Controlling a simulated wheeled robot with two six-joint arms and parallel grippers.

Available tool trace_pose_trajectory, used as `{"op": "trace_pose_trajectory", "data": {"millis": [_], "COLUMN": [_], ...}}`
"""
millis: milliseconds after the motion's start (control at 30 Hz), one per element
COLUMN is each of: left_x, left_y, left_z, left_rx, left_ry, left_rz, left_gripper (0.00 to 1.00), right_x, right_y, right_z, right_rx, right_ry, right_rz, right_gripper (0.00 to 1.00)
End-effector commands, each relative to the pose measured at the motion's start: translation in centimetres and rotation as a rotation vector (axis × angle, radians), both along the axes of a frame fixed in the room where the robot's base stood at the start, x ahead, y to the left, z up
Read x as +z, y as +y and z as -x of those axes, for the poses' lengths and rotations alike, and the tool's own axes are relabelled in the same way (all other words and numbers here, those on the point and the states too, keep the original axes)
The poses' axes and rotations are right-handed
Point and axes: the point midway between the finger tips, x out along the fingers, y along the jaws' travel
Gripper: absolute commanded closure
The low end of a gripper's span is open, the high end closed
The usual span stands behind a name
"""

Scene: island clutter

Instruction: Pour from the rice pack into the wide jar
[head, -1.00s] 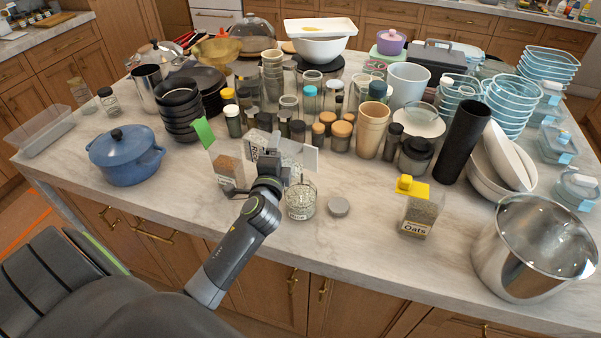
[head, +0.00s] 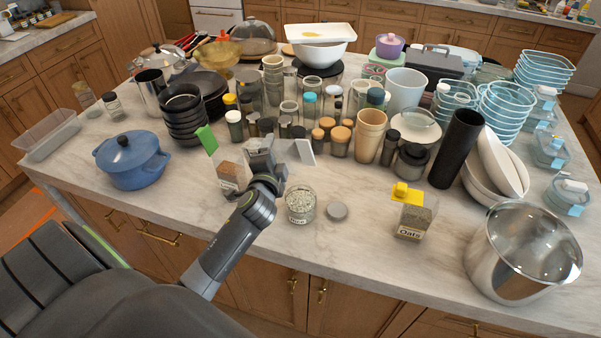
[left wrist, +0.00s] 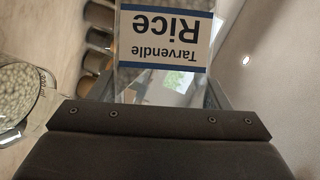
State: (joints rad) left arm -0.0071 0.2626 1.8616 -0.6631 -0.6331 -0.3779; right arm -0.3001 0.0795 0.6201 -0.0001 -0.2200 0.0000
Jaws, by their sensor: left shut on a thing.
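My left gripper (head: 262,152) is shut on the rice pack (head: 300,152) and holds it above the counter, behind and a little left of the wide jar. The pack is mostly hidden behind the gripper in the head view. In the left wrist view its white and blue "Tarvendle Rice" label (left wrist: 165,38) reads upside down. The wide jar (head: 300,205) is clear glass, stands upright and open, and holds pale grains. It also shows at the left of the left wrist view (left wrist: 22,95). No grains show falling. My right gripper is not in view.
A round grey lid (head: 337,211) lies right of the jar. A green-clipped pack (head: 231,172) stands left, close to the gripper. An oats pack (head: 412,218) and steel pot (head: 523,250) stand right. Crowded jars and cups fill the counter behind. The front strip is mostly clear.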

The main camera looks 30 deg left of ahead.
Motion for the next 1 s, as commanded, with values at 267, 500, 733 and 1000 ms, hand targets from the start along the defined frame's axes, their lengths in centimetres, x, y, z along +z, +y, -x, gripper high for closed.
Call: {"op": "trace_pose_trajectory", "data": {"millis": [267,500,733,1000], "left_x": [0.0,1.7,1.9,1.9], "left_y": [0.0,0.1,0.1,0.1], "left_z": [0.0,0.0,0.0,0.0], "left_rx": [-0.001,-0.002,-0.002,-0.001], "left_ry": [-0.002,-0.012,-0.022,-0.021], "left_rz": [0.010,0.171,0.345,0.359], "left_gripper": [0.61,0.61,0.61,0.61], "right_x": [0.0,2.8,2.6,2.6], "right_y": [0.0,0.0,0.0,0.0], "right_z": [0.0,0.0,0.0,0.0], "right_rx": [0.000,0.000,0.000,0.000], "right_ry": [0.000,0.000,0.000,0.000], "right_rz": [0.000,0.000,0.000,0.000], "right_gripper": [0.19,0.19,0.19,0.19]}}
